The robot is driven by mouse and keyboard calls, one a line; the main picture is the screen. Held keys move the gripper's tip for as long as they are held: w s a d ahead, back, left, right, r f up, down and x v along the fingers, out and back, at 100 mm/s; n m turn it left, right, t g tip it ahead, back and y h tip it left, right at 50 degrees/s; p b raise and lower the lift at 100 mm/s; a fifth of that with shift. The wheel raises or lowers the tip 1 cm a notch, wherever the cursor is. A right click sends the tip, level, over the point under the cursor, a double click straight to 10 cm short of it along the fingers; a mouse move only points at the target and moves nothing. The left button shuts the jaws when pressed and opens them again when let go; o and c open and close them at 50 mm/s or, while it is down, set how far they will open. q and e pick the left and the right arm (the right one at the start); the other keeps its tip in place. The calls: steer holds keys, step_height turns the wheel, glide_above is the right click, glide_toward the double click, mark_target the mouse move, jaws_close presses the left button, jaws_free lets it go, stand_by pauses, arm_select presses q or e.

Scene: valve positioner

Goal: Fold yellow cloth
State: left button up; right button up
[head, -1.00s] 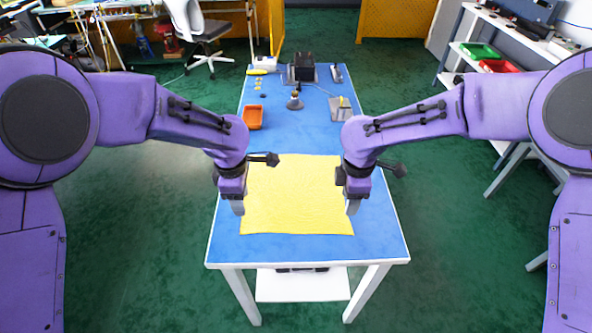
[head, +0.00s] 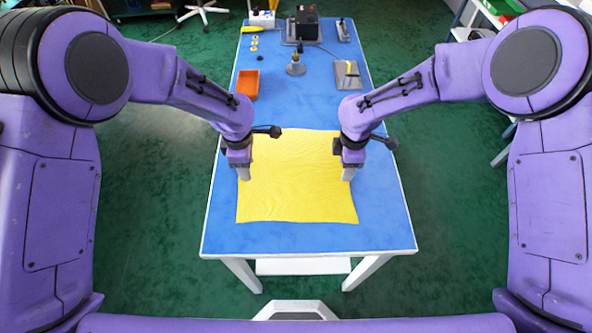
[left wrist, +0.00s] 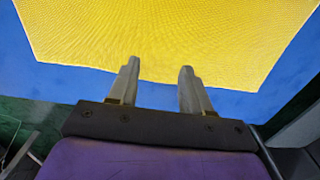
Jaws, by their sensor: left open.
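The yellow cloth (head: 296,190) lies flat and spread out on the blue-topped table (head: 300,238), near its front end. It also fills the upper part of the left wrist view (left wrist: 170,40). My left gripper (head: 243,174) is over the cloth's left edge. In the left wrist view its two fingers (left wrist: 158,75) are apart with nothing between them, and the tips overlap the cloth's edge. My right gripper (head: 348,174) is over the cloth's right edge, pointing down. Its fingers are too small to tell whether they are open or shut.
An orange bin (head: 247,84) stands on the table's left side behind the cloth. A grey block with a yellow part (head: 348,74) is at the right. A small metal fixture (head: 296,66) and a black device (head: 305,22) stand farther back. The table's front strip is bare.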

arm_select(q)
steer(key=shift+w+f, duration=0.35)
steer(key=shift+f, duration=0.05)
arm_select(e)
steer(key=shift+w+f, duration=0.35)
steer(key=shift+f, duration=0.05)
arm_select(q)
steer(key=shift+s+r, duration=0.15)
steer(key=shift+s, duration=0.2)
arm_select(e)
steer(key=shift+s+r, duration=0.1)
steer(key=shift+s, duration=0.25)
arm_select(q)
steer(key=shift+f+b, duration=0.3)
steer(key=shift+b, duration=0.15)
arm_select(e)
steer(key=shift+f, duration=0.25)
arm_select(q)
steer(key=shift+r, duration=0.15)
steer(key=shift+c, duration=1.4)
arm_select(e)
steer(key=shift+r, duration=0.15)
steer(key=shift+c, duration=1.3)
arm_select(q)
jaws_close()
arm_select(e)
jaws_close()
arm_select(q)
steer(key=shift+r+p, duration=0.1)
steer(key=shift+p, duration=0.2)
